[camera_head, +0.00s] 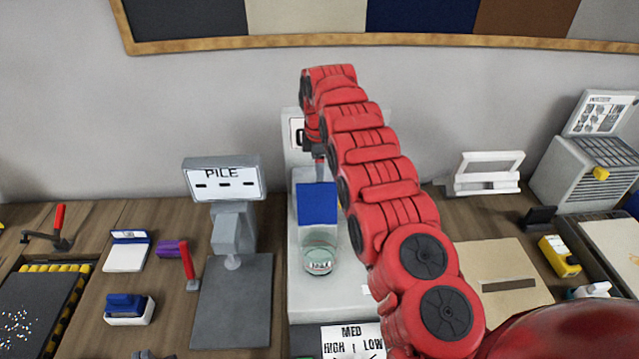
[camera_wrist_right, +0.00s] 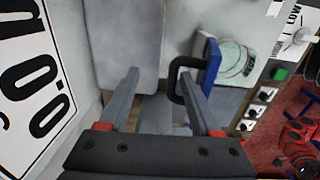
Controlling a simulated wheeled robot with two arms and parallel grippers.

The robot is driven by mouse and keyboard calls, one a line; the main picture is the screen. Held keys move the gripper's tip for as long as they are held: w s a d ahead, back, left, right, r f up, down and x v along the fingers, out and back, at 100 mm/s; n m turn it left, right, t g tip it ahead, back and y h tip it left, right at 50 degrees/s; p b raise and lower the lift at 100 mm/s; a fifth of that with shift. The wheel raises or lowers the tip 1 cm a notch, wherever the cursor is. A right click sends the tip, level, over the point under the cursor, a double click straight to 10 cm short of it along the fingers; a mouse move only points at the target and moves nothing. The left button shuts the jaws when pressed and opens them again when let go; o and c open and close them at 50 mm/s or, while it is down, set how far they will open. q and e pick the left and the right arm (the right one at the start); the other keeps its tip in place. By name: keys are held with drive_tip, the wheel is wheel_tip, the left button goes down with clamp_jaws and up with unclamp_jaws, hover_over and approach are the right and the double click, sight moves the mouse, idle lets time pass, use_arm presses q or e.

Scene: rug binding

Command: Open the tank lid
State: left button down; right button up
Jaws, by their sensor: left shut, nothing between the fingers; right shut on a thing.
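The tank (camera_head: 320,262) is a clear glass vessel with a round end, on a pale machine. Its blue lid (camera_head: 317,203) shows behind it in the head view and looks raised; its exact angle is hard to tell. In the right wrist view the lid (camera_wrist_right: 211,62) is seen nearly edge-on beside the round glass (camera_wrist_right: 236,62), with a black loop handle (camera_wrist_right: 176,80) on its side. My left gripper (camera_head: 147,354) is shut and empty, barely showing at the bottom edge.
A sign reading MED HIGH LOW (camera_head: 350,340) is at the machine's front. A scale with a display (camera_head: 222,180) stands to the left, with a red-handled tool (camera_head: 188,265) beside it. A brown board (camera_head: 490,285) and a yellow device (camera_head: 559,256) lie to the right.

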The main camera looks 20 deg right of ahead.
wheel_tip(320, 180, up, 15)
drive_tip(key=s+p, duration=0.1)
drive_tip(key=p, duration=0.6)
drive_tip(key=shift+s+a+f, duration=0.1)
drive_tip(key=shift+f, duration=0.15)
